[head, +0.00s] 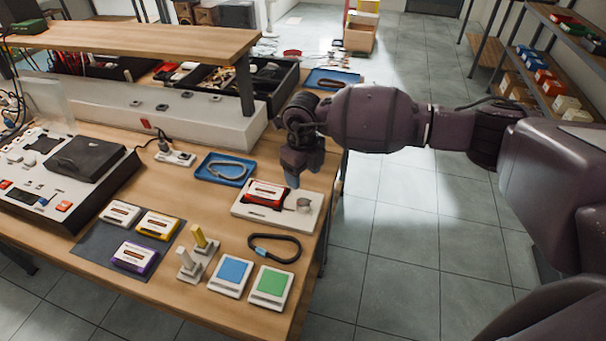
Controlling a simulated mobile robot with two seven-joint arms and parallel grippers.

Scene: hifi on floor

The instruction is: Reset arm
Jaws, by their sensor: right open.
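My right arm comes in from the right, and its gripper (296,172) points down over the right part of the wooden workbench (200,293). The gripper is just above and behind a white tray (262,217) that holds a red cassette-like block (266,193) and a small round metal piece. Its fingers are small and partly hidden by the wrist. I see nothing held in it. I cannot tell whether its tips touch the tray's back edge. My left gripper is not in view.
A black and white device (84,157) stands at the left. Several cassettes lie on a dark mat (92,239). A blue pad (231,272), a green pad (271,284), a black cable loop (275,248) and a blue tray (225,169) are nearby. Shelves (545,80) stand right, across clear floor.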

